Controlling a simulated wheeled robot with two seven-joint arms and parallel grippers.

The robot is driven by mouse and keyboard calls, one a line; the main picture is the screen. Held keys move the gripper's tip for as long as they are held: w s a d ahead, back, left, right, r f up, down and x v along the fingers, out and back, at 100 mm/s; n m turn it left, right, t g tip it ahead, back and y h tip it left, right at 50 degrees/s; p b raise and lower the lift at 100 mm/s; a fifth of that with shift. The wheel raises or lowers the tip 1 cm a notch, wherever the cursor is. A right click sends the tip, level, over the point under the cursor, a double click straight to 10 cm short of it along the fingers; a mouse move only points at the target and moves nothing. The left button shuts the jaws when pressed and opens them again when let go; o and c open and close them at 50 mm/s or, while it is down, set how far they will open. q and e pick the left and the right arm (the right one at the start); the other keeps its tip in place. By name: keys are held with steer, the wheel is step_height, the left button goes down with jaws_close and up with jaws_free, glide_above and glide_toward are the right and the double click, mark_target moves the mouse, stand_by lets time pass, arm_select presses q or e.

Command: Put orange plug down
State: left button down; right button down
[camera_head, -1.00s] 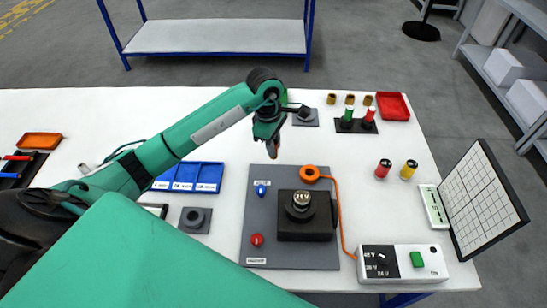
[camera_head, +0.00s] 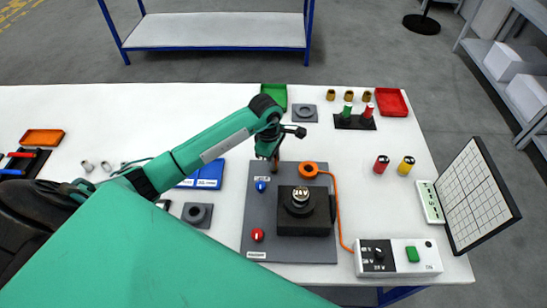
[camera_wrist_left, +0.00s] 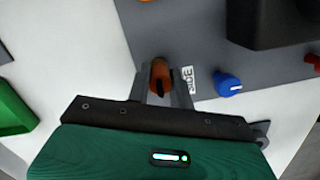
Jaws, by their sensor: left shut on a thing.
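My left gripper (camera_head: 272,163) is over the top left edge of the grey board (camera_head: 268,215) in the head view. It is shut on a small orange-brown piece, taken as the orange plug (camera_wrist_left: 160,72), which shows between the fingers in the left wrist view. The plug's lower end is near the board's edge; I cannot tell whether it touches. An orange ring (camera_head: 308,169) with an orange cable sits on the board to the right of the gripper. A blue knob (camera_head: 260,186) is just below the gripper; it also shows in the left wrist view (camera_wrist_left: 229,85). My right gripper is out of view.
A black block (camera_head: 305,212) and a red knob (camera_head: 257,234) are on the board. A white control box (camera_head: 400,257) stands at the lower right. A blue tray (camera_head: 209,175) lies left of the board, a green tray (camera_head: 273,96) behind. The table right of the board is partly clear.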

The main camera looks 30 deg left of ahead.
arm_select(q)
steer(key=c, duration=1.2)
jaws_free()
steer(key=shift+c, duration=0.2)
steer(key=shift+r+p, duration=0.15)
steer(key=shift+p, duration=0.2)
steer(key=shift+w+a+r+b, duration=0.1)
steer(key=shift+r+b, duration=0.15)
steer(key=shift+b, duration=0.1)
step_height(320, 180, up, 11)
steer(key=a+b, duration=0.1)
steer(key=b, duration=0.2)
steer(key=shift+r+b, duration=0.2)
steer(key=shift+b, duration=0.2)
steer(key=shift+a, duration=0.1)
